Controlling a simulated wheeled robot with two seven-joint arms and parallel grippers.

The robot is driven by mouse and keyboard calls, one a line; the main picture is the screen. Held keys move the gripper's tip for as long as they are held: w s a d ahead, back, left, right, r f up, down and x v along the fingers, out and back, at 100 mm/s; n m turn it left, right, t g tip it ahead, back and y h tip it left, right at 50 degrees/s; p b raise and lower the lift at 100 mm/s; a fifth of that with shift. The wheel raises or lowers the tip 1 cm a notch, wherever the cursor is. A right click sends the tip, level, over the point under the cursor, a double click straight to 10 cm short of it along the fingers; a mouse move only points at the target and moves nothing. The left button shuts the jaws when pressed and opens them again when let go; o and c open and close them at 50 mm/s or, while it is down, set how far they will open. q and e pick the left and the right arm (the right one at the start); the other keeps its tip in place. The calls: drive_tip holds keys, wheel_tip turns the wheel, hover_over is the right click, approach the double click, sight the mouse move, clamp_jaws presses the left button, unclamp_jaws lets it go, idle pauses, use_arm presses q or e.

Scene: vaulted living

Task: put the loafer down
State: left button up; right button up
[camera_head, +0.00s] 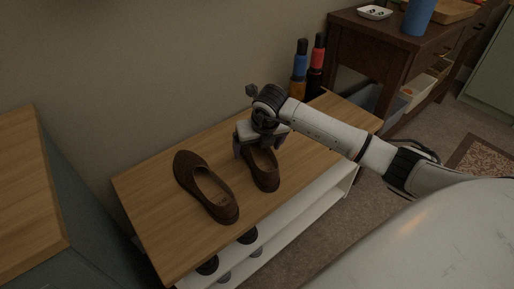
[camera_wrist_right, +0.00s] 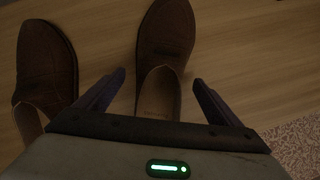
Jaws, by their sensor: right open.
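Two brown loafers rest on the wooden top of a low shoe bench (camera_head: 150,215). The left loafer (camera_head: 205,186) lies apart from my gripper; it also shows at the left of the right wrist view (camera_wrist_right: 46,62). The other loafer (camera_head: 265,172) lies beside it, under my right gripper (camera_head: 259,150). In the right wrist view my right gripper (camera_wrist_right: 158,88) is open, its fingers on either side of this loafer (camera_wrist_right: 165,40), with gaps to it. The gripper hides part of that loafer in the head view. My left gripper is not in view.
Two bottles (camera_head: 300,68) (camera_head: 317,66) stand at the back by the wall. A dark wooden table (camera_head: 355,40) carries a blue cylinder (camera_head: 418,15) and a white dish (camera_head: 374,12). More dark shoes (camera_head: 246,236) sit on the lower shelf. The bench top right of my gripper is clear.

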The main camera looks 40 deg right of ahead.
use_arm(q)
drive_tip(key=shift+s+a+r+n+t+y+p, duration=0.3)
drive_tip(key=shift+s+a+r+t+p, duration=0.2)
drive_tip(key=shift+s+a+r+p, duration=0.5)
use_arm(e)
drive_tip(key=v, duration=1)
drive_tip(key=shift+s+r, duration=0.15)
drive_tip(key=shift+r, duration=0.15)
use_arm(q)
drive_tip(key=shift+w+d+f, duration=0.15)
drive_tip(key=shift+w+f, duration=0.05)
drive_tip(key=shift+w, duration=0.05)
